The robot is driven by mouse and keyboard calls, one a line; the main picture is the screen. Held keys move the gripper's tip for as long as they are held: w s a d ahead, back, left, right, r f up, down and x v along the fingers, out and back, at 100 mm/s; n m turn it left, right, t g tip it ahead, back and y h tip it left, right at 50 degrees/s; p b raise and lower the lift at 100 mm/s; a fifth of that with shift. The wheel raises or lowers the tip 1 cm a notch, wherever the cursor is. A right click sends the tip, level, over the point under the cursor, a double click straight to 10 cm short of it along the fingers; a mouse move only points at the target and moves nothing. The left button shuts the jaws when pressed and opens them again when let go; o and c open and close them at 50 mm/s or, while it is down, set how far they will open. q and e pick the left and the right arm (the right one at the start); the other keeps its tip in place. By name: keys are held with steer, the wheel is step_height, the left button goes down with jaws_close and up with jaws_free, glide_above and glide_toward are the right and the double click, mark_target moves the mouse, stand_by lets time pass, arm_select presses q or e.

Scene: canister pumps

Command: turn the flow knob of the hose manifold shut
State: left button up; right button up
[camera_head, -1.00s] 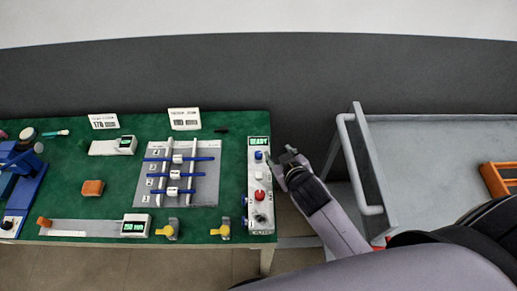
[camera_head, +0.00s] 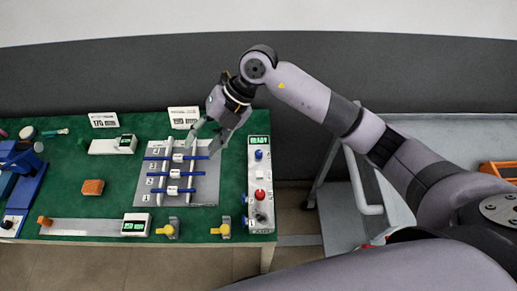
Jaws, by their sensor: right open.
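My right gripper (camera_head: 203,140) is open and empty, with its fingers pointing down over the upper right part of a grey plate (camera_head: 207,192). The plate carries blue rods with white blocks and number labels. I cannot tell if the fingers touch it. A white panel (camera_head: 260,181) with a green READY display stands to the right of the gripper, with blue, white and red knobs or buttons on it. Two yellow handles on grey brackets (camera_head: 168,231) (camera_head: 224,230) sit at the front edge. I cannot tell which part is the manifold's flow knob. My left gripper is not in view.
The green table (camera_head: 110,165) also holds a wooden block (camera_head: 93,187), two white display boxes (camera_head: 135,225) (camera_head: 113,146), two label cards (camera_head: 103,121) (camera_head: 184,117) and a blue device (camera_head: 25,187) at left. A grey cart (camera_head: 440,145) with an orange crate (camera_head: 499,171) stands at right.

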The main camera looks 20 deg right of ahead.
mark_target(259, 152)
steer(key=w+d+m+t+h, duration=0.15)
steer(key=w+d+h, duration=0.25)
steer(key=d+h, duration=0.75)
steer(key=d+f+y+p, duration=0.1)
steer(key=f, duration=0.4)
steer(key=d+f+y+p, duration=0.1)
steer(key=f, duration=0.4)
steer(key=d+f+m+y+p, duration=0.1)
steer(key=f+p, duration=0.1)
steer(key=f, duration=0.3)
steer(key=shift+w+f+g+y, duration=0.2)
steer(key=shift+f+g+y, duration=0.05)
steer(key=shift+f+y, duration=0.1)
steer(key=shift+f, duration=0.75)
steer(key=shift+d, duration=0.1)
jaws_close()
